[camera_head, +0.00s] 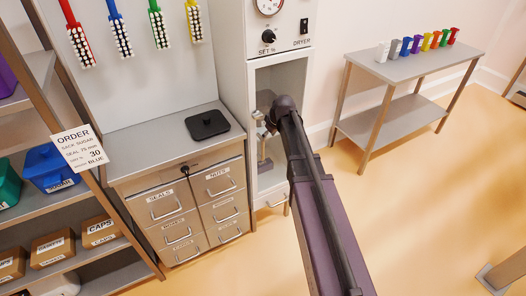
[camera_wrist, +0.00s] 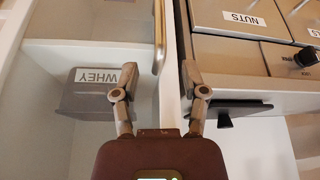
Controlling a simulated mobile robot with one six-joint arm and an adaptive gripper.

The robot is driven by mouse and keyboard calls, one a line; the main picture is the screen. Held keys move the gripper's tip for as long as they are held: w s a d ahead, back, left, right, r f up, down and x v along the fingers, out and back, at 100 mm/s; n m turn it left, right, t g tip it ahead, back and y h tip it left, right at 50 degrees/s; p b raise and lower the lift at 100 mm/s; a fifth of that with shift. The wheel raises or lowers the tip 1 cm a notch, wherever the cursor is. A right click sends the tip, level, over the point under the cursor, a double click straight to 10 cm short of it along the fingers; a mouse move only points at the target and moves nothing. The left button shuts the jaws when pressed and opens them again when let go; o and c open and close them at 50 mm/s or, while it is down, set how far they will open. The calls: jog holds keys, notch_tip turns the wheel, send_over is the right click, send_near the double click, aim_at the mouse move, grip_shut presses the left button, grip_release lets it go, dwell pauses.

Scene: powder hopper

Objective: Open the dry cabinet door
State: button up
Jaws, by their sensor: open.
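The dry cabinet (camera_head: 249,52) is pale grey, with DRYER on its upper panel. Its glass-fronted door (camera_head: 281,75) looks shut, though my arm covers part of it. In the wrist view, a tan upright bar handle (camera_wrist: 159,38) runs down from the top edge near the door's edge. My gripper (camera_head: 264,120) is in front of the cabinet; in the wrist view my gripper (camera_wrist: 158,70) is open and empty. The handle's lower end shows between its fingertips; I cannot tell the depth gap. A grey container labelled WHEY (camera_wrist: 90,92) shows behind the glass.
A drawer unit (camera_head: 190,200) with a black tray (camera_head: 208,124) on top stands directly left of the cabinet. A shelf rack (camera_head: 100,185) is further left. A side table (camera_head: 420,66) with several coloured items stands at the right. The floor (camera_head: 430,200) between is clear.

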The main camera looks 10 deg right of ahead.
aim_at(263, 147)
jog(key=shift+b+x, duration=4.25)
jog(key=shift+x, duration=0.7)
jog(key=shift+d, duration=0.1)
grip_shut()
